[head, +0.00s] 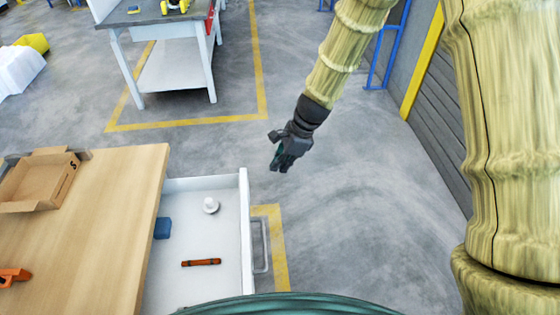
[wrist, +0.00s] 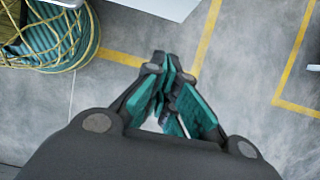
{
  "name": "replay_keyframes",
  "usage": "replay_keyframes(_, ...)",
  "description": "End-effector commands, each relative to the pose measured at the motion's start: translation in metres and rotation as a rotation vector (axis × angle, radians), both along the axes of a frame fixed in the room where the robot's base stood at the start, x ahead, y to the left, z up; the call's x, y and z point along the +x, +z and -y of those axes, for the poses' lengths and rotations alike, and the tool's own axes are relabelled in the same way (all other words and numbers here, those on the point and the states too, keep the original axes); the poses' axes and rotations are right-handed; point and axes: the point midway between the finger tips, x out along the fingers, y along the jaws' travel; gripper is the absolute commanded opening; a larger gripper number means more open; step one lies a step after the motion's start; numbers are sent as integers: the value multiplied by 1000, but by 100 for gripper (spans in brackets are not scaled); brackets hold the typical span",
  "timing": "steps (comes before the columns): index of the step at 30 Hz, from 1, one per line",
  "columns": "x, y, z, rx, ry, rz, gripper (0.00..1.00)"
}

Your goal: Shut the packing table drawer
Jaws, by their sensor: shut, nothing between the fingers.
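The packing table (head: 110,225) has a wooden top and stands at the left of the head view. Its white drawer (head: 205,285) is pulled out to the right, with a handle (head: 261,245) on its front panel. In the drawer are a white round item (head: 210,205), a blue block (head: 162,228) and an orange-brown bar (head: 201,262). My gripper (head: 277,163) is shut and empty, in the air beyond the drawer's far right corner, apart from it. The wrist view shows the shut fingers (wrist: 172,85) over the floor, with a white corner, perhaps the drawer's, at the top.
An open cardboard box (head: 40,180) and an orange tool (head: 14,277) lie on the packing table. A white workbench (head: 180,65) stands behind. A blue frame and yellow post (head: 422,65) stand by the right wall. The floor right of the drawer is clear.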

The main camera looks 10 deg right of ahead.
Motion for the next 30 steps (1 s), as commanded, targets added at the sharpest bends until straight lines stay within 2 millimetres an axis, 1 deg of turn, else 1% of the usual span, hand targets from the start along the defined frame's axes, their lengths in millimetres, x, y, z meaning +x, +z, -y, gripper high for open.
replay_keyframes(3,0,-15,-5,0,1,-2,0)
replay_keyframes(16,0,-64,-25,0,0,-1,0)
replay_keyframes(17,0,-64,-28,0,1,0,0)
replay_keyframes(18,0,-62,-35,-2,4,1,0)
replay_keyframes(24,-1,-63,-57,-2,2,0,0)
replay_keyframes(30,0,-64,-64,-1,1,0,0)
